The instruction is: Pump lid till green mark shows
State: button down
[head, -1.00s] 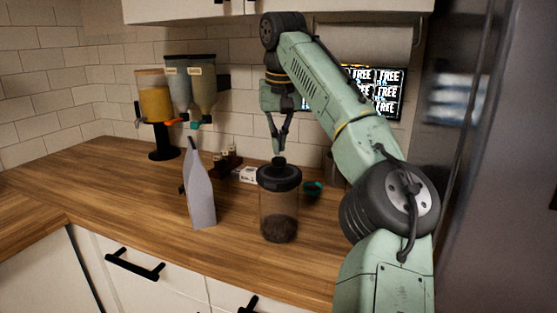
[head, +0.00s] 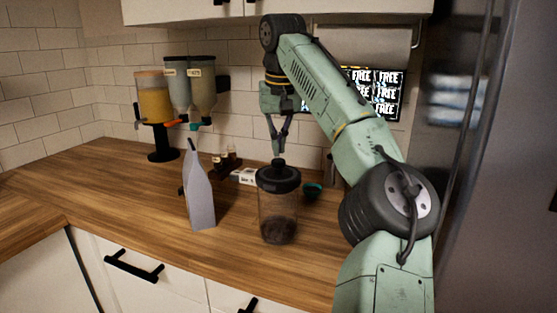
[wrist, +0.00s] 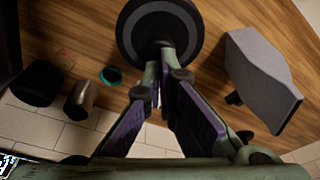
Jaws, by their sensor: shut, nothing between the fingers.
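A clear canister (head: 279,215) with dark contents stands upright on the wooden counter. Its black lid (head: 278,180) has a round knob (head: 278,162) on top. My gripper (head: 278,151) is shut and empty, pointing down right at the knob; I cannot tell whether it touches. No green mark shows on the canister or lid in either view.
A grey bag (head: 200,196) stands left of the canister. Dispensers (head: 189,88) stand at the back left. The counter front (head: 120,215) is clear at left.

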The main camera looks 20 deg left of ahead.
aim_at(279, 161)
jog(key=shift+f+b, duration=0.85)
jog(key=shift+f, duration=0.55)
dwell(0.4)
jog(key=shift+r+p, duration=1.1)
jog(key=shift+r, duration=2.45)
